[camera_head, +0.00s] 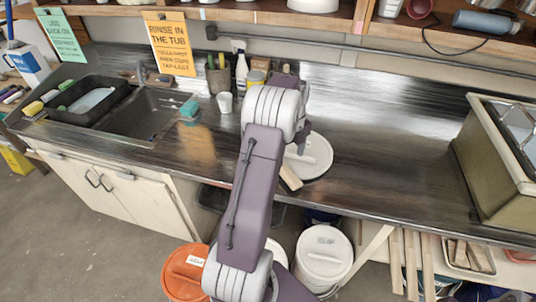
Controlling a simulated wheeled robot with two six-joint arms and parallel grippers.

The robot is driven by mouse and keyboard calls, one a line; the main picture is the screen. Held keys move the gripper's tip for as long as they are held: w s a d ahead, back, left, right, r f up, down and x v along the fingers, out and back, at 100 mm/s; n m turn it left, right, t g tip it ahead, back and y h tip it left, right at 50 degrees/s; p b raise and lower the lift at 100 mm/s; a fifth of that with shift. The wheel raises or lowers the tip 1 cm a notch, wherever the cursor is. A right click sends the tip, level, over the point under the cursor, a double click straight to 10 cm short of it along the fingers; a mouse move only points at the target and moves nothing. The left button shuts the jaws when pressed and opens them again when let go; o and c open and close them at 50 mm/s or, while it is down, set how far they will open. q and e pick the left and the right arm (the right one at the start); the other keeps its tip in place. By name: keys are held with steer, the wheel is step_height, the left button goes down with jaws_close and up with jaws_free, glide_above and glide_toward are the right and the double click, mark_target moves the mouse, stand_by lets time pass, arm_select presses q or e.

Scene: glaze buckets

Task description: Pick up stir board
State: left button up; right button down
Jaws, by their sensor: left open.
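A pale wooden board (290,176), which looks like the stir board, lies at the left edge of a round white lid (318,158) on the dark counter. My arm hides part of the board. My left gripper (302,138) is over the counter, above the far part of the lid, seen from behind and partly covered by my own wrist. Its fingers show poorly; it is open, and I see nothing held in it. I cannot tell how far it is above the lid. My right gripper is not in view.
A sink (146,112) with a black tub (90,98) is at the left. A white cup (225,102) and bottles stand behind my arm. A large bin (490,150) stands at the right. Lidded buckets, orange (184,270) and white (324,255), stand below. The counter right of the lid is clear.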

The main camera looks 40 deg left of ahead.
mark_target(289, 175)
arm_select(q)
steer(key=shift+s+d+f, duration=0.1)
steer(key=shift+d+f, duration=0.15)
steer(key=shift+f, duration=0.1)
steer(key=shift+d+f+p, duration=0.2)
steer(key=shift+f+p, duration=0.15)
steer(key=shift+f, duration=0.85)
steer(key=shift+a+f, duration=0.2)
steer(key=shift+f, duration=0.2)
step_height(289, 175, down, 5)
steer(key=shift+s+r+p, duration=0.1)
steer(key=shift+s+p, duration=0.05)
steer(key=shift+p, duration=0.5)
jaws_close()
